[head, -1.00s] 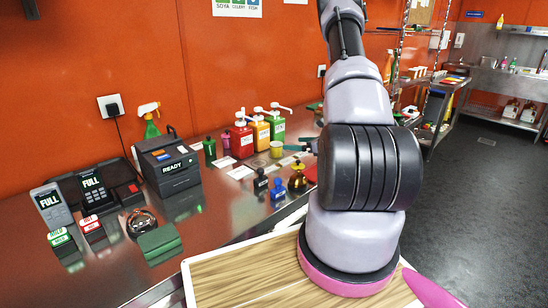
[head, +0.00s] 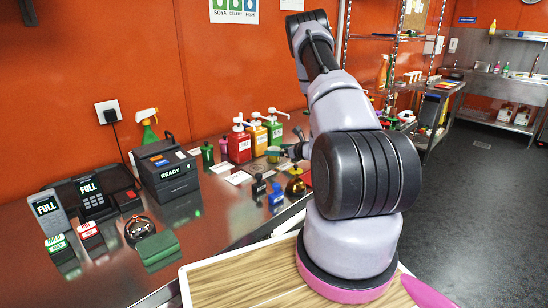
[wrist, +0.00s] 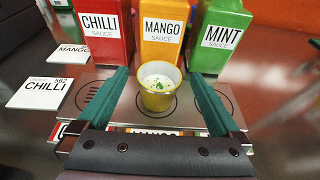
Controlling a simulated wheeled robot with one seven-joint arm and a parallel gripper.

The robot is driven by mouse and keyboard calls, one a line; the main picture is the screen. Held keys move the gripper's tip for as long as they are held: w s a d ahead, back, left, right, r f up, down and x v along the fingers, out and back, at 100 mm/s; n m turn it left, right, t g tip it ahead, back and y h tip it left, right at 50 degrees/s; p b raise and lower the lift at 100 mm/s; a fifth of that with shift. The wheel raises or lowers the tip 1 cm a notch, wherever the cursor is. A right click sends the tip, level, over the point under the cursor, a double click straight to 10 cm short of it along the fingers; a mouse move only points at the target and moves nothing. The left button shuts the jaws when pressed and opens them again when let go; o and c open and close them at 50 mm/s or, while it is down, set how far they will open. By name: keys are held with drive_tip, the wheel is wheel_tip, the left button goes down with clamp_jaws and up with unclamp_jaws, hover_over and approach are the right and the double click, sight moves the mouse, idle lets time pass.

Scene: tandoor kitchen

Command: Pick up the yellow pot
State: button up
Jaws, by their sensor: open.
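The yellow pot (wrist: 156,99) is a small cup with white contents and green flecks. It stands upright on a metal plate with ring marks, in front of the mango sauce dispenser. My gripper (wrist: 158,78) is open, its two green fingers on either side of the pot with visible gaps. In the head view my gripper (head: 284,152) is small, reaching over the counter by the sauce dispensers, and the pot (head: 273,156) is partly hidden there.
Red chilli (wrist: 103,27), yellow mango (wrist: 162,32) and green mint (wrist: 220,35) dispensers stand close behind the pot. White label cards (wrist: 40,92) lie to the left.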

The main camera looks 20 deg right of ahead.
clamp_jaws()
drive_tip(key=shift+r, duration=0.2)
idle(0.3)
drive_tip(key=shift+s+r, duration=0.15)
drive_tip(key=shift+r, duration=0.05)
wheel_tip(320, 180, up, 6)
drive_tip(key=shift+r, duration=0.25)
drive_tip(key=s+d, duration=0.3)
drive_tip(key=s, duration=0.6)
drive_tip(key=s+d, duration=0.3)
drive_tip(key=s, duration=0.6)
drive_tip(key=shift+s+d+f, duration=0.15)
drive_tip(key=shift+s+d, duration=0.05)
drive_tip(key=shift+d, duration=0.2)
idle(2.6)
